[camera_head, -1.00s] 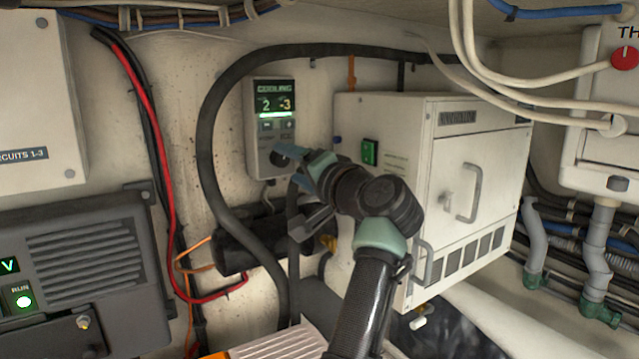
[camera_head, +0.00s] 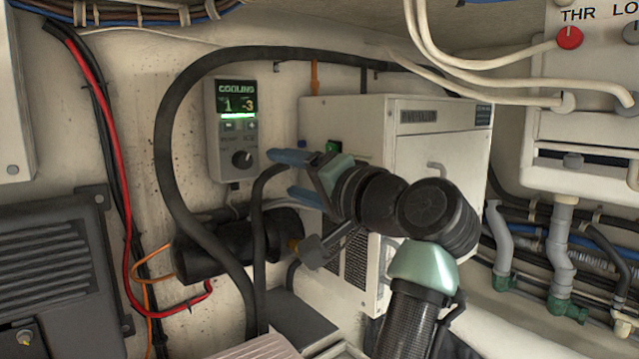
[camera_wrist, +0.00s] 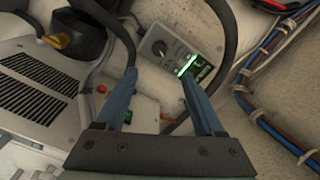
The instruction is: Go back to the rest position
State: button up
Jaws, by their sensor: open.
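My gripper (camera_head: 280,173) is in the middle of the head view, its blue fingers spread apart with nothing between them. It is right of the cooling control panel (camera_head: 237,130) and apart from it. The panel has a lit screen reading 1 and -3, small buttons and a dark round knob. In the wrist view my gripper (camera_wrist: 160,95) shows two open blue fingers. The panel (camera_wrist: 168,50) lies beyond the fingertips there, with its knob and green-lit screen visible.
A white box cabinet (camera_head: 445,135) with a handle stands behind my arm, partly hidden by it. A thick black hose (camera_head: 170,150) arches around the panel. A black cylinder (camera_head: 215,255) sits below the panel. White cables (camera_head: 450,60) hang at the upper right.

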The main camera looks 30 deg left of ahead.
jog(key=w+d+r+m+t+h, duration=0.1)
jog(key=d+r+t+h, duration=0.2)
jog(key=d+t+h, duration=0.7)
jog(key=s+d+r+t+h, duration=0.3)
jog(key=s+d+r+t, duration=0.1)
jog(key=s+d, duration=0.5)
jog(key=s+d+r+t+h, duration=0.3)
jog(key=s+d+t, duration=0.3)
jog(key=s+d, duration=0.3)
jog(key=shift+d+r+h, duration=0.15)
jog(key=shift+r+h, duration=0.15)
jog(key=shift+r, duration=0.25)
